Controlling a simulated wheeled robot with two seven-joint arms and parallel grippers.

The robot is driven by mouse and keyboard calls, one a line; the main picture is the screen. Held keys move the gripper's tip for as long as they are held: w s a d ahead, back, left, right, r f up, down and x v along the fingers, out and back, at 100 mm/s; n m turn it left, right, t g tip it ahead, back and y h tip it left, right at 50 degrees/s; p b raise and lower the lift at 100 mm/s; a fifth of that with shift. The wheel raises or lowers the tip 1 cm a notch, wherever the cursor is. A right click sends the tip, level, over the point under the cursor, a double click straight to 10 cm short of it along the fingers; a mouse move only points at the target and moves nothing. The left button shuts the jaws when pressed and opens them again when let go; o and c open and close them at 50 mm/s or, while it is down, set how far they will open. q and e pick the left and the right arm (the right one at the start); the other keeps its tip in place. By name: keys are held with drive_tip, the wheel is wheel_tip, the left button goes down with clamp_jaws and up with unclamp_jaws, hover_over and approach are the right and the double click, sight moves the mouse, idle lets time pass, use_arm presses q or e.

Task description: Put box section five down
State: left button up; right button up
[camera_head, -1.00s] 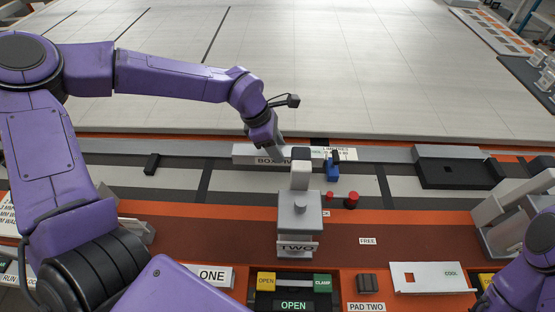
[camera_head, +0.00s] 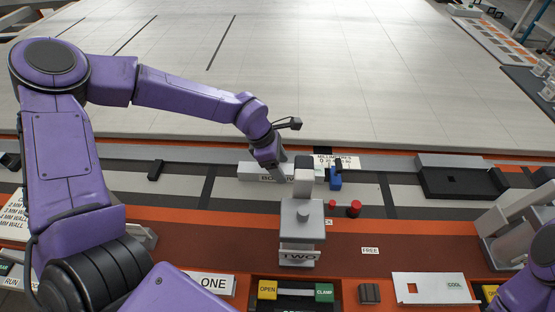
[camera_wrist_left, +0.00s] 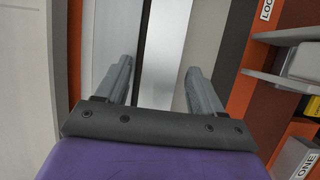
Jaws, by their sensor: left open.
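Box section five (camera_head: 252,171) is a pale grey bar, its label partly covered by my left gripper. It lies across the grey strip behind the clamp post marked TWO. My left gripper (camera_head: 279,164) is at the bar, pointing down. In the left wrist view, my left gripper (camera_wrist_left: 160,68) is open, with one finger on each side of a bright pale bar (camera_wrist_left: 166,45). A gap shows at the right finger. The clamp post (camera_head: 302,212) hides part of the area near the bar's right end.
A blue block (camera_head: 335,180) and red knobs (camera_head: 353,208) stand just right of the bar. A black block (camera_head: 155,169) lies to the left. A dark tray (camera_head: 462,183) is at the right. The large pale panel (camera_head: 300,80) behind is clear.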

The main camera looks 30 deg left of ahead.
use_arm(q)
drive_tip(key=v, duration=1.2)
